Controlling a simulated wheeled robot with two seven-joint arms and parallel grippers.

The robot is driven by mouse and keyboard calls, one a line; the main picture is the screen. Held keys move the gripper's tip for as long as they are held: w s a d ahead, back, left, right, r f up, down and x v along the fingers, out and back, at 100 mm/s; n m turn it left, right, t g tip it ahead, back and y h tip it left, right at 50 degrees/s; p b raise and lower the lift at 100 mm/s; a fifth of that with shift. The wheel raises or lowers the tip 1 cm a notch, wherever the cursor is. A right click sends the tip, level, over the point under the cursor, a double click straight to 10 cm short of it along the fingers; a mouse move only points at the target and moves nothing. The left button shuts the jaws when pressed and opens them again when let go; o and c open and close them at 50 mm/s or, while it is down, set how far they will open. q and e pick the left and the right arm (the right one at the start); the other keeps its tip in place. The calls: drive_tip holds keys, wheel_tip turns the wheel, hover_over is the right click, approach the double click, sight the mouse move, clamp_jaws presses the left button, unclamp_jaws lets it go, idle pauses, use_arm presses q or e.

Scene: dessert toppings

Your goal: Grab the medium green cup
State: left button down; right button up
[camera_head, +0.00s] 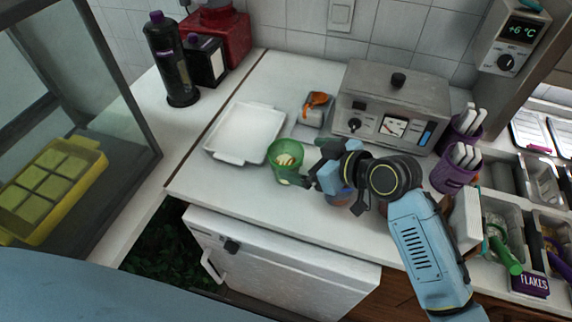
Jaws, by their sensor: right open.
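The green cup (286,161) stands upright on the white counter, right of a white tray. Some pale and reddish pieces show inside it. My right gripper (313,174) is open just to the right of the cup, at about its height in the picture. One dark fingertip is close to the cup's lower right side; I cannot tell whether it touches. No cup shows between the fingers. My right arm hides part of the counter behind it. My left gripper is not in view.
The white tray (222,151) lies left of the cup. A grey appliance (428,97) stands behind, with a small container with an orange item (317,103) beside it. Purple cups (454,179) with white utensils and topping bins are at right. The counter's front edge is close.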

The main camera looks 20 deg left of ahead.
sight(275, 152)
drive_tip(key=x, duration=0.4)
drive_tip(key=shift+a+f, duration=0.2)
drive_tip(key=shift+a, duration=0.1)
drive_tip(key=shift+w+a+f, duration=0.1)
drive_tip(key=shift+a, duration=0.15)
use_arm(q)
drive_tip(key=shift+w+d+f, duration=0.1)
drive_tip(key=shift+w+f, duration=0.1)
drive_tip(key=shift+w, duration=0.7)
use_arm(e)
drive_tip(key=c, duration=1.1)
